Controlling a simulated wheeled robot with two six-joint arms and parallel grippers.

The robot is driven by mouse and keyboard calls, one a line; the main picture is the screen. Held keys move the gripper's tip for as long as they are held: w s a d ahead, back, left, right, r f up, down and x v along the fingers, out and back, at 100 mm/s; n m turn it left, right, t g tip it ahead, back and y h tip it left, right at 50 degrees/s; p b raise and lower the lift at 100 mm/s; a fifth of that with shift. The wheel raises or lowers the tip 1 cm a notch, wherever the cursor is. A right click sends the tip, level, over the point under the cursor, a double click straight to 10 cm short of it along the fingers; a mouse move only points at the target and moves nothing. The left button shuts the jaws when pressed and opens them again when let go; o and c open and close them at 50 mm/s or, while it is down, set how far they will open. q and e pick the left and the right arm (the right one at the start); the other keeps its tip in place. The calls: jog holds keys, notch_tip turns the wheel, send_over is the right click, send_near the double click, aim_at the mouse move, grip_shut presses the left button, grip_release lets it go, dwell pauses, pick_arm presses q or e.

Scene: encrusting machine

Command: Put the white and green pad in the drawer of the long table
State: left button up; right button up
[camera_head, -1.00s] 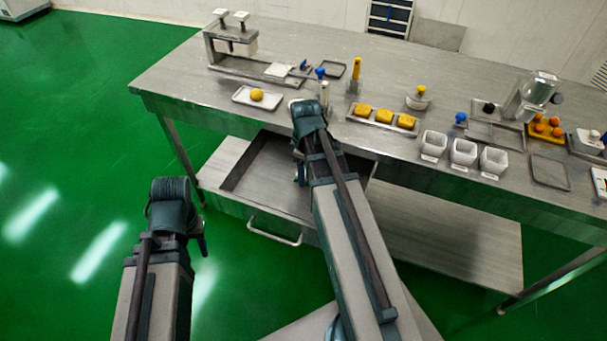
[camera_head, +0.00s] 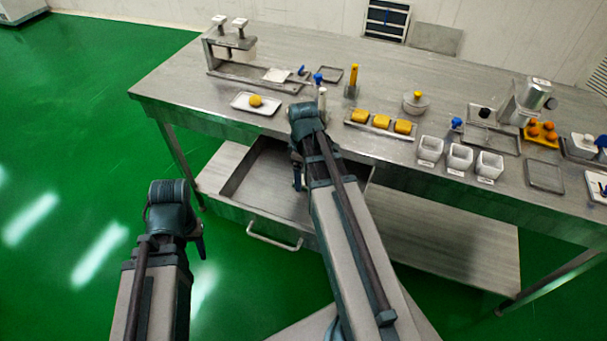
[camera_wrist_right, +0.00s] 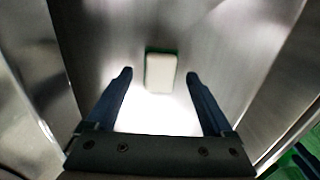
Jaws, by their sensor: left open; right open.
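The white and green pad (camera_wrist_right: 160,72) shows in the right wrist view, white on its face with a green edge. It lies on a shiny metal surface between raised metal walls, which looks like the inside of the drawer. The drawer (camera_head: 262,190) of the long table (camera_head: 215,95) is pulled open in the head view. My right gripper (camera_head: 298,178) hangs over the drawer, open; its fingertips (camera_wrist_right: 160,75) are either side of the pad with gaps. The pad is hidden behind my right arm in the head view. My left gripper (camera_head: 200,240) is open over the floor, left of the drawer.
The drawer handle (camera_head: 274,236) juts out over the green floor. On the tabletop stand a press (camera_head: 230,45), a tray with a yellow ball (camera_head: 255,101), a tray of yellow blocks (camera_head: 381,122) and white cups (camera_head: 460,157). The lower shelf (camera_head: 440,225) right of the drawer is bare.

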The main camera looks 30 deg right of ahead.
aim_at(303, 180)
notch_tip(303, 180, up, 11)
jog(key=p, duration=0.9)
jog(key=shift+f+p, duration=0.15)
jog(key=shift+p, duration=0.25)
jog(key=shift+a, duration=0.1)
jog(key=s+a+m, duration=0.2)
jog(key=s+a, duration=0.2)
jog(key=a, duration=0.8)
jog(key=s+a+m+h, duration=0.1)
jog(key=s+a, duration=0.4)
jog(key=a, duration=0.6)
jog(key=shift+s+a+m, duration=0.2)
jog(key=shift+a+m, duration=0.15)
jog(key=shift+m, duration=0.35)
jog(key=shift+r+p, duration=0.75)
jog(key=shift+r, duration=0.1)
